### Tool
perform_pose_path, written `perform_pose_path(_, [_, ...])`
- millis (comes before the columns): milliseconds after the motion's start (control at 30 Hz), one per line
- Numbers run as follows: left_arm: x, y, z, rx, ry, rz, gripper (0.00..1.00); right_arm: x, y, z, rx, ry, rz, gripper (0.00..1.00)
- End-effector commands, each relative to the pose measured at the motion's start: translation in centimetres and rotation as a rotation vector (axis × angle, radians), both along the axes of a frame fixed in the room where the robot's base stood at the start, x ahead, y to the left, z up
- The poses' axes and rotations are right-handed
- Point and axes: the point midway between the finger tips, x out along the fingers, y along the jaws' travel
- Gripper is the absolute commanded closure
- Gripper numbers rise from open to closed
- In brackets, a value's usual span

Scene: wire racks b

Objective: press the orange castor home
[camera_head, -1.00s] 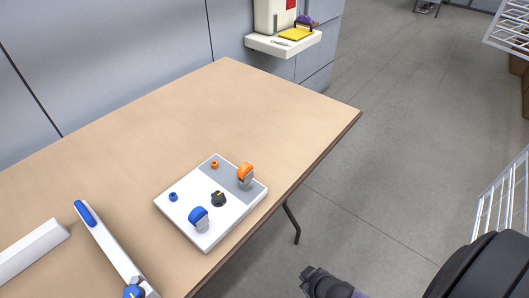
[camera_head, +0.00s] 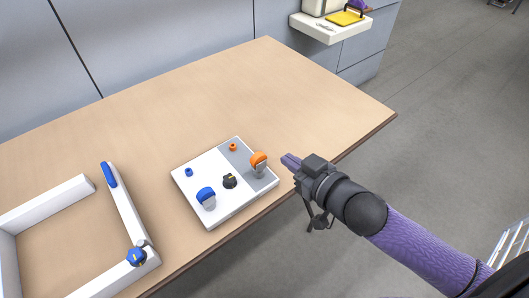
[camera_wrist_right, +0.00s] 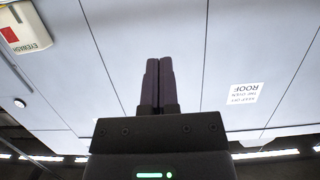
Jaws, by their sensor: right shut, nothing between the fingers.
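The orange castor (camera_head: 259,162) stands on the grey strip of a white board (camera_head: 211,218) on the table, its wheel up. A small orange piece (camera_head: 233,147) sits on the same grey strip, further back. My right gripper (camera_head: 290,162) is shut and empty, just right of the orange castor and apart from it, near the table's right edge. Its closed fingers (camera_wrist_right: 157,84) also show in the right wrist view, against a grey wall, with no castor there. My left gripper is in neither view.
A blue castor (camera_head: 206,196), a black knob (camera_head: 230,181) and a small blue piece (camera_head: 189,172) are on the board. A white frame (camera_head: 125,205) with blue parts lies at left. The table (camera_head: 230,90) behind the board is clear.

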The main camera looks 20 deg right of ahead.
Motion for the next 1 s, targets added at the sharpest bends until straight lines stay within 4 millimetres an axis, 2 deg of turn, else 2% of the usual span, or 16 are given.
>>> perform_pose_path(433, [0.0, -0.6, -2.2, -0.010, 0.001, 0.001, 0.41, 8.6, 3.1, -2.4, 0.000, -0.003, 0.000, 1.00])
perform_pose_path(500, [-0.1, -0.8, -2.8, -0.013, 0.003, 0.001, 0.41, 8.5, 3.1, -4.0, -0.001, 0.003, -0.001, 1.00])
perform_pose_path(633, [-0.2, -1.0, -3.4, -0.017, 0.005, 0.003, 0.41, 8.4, 3.1, -5.6, -0.002, 0.001, -0.001, 1.00])
perform_pose_path(1000, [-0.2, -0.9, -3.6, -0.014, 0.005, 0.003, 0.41, 8.4, 3.1, -6.2, -0.001, 0.000, 0.000, 1.00])
